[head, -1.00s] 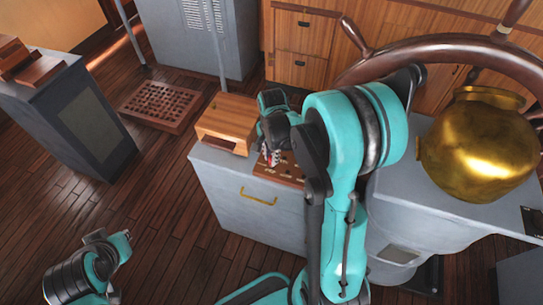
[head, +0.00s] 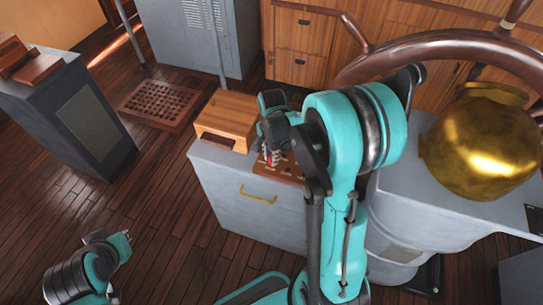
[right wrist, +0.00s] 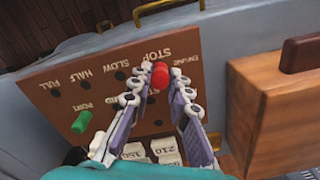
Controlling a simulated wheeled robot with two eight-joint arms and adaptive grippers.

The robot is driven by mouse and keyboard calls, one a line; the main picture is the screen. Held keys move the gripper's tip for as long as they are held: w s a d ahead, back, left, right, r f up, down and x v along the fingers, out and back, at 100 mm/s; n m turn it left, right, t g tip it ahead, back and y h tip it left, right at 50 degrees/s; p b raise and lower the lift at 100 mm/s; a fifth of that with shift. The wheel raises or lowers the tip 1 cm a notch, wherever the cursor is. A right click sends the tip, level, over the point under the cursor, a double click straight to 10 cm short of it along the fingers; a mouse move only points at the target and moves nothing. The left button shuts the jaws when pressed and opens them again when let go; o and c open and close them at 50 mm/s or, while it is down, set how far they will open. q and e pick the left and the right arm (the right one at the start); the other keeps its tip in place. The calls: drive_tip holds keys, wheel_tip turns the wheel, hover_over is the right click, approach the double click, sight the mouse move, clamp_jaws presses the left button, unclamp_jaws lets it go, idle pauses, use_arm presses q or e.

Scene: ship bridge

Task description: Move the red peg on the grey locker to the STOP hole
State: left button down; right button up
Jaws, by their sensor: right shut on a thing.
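The red peg (right wrist: 160,76) is between the fingertips of my right gripper (right wrist: 159,84), which is shut on it. The peg is at the STOP and ENGINE end of a wooden peg board (right wrist: 55,76); the fingers hide its lower end, so I cannot tell whether it sits in a hole. The board also shows in the head view (head: 289,176), on the grey locker (head: 230,195), with my right gripper (head: 271,160) over it.
A wooden box (head: 232,117) with a dark handle stands beside the board on the locker. A brass pot (head: 480,150) and a ship's wheel (head: 430,48) are at the right.

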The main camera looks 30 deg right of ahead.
drive_tip(key=shift+f+b, duration=0.3)
drive_tip(key=shift+b, duration=0.05)
idle(0.4)
drive_tip(key=o, duration=0.8)
drive_tip(key=shift+o, duration=0.2)
drive_tip(key=shift+r, duration=0.1)
drive_tip(key=shift+r+p, duration=2.6)
drive_tip(key=shift+r, duration=0.9)
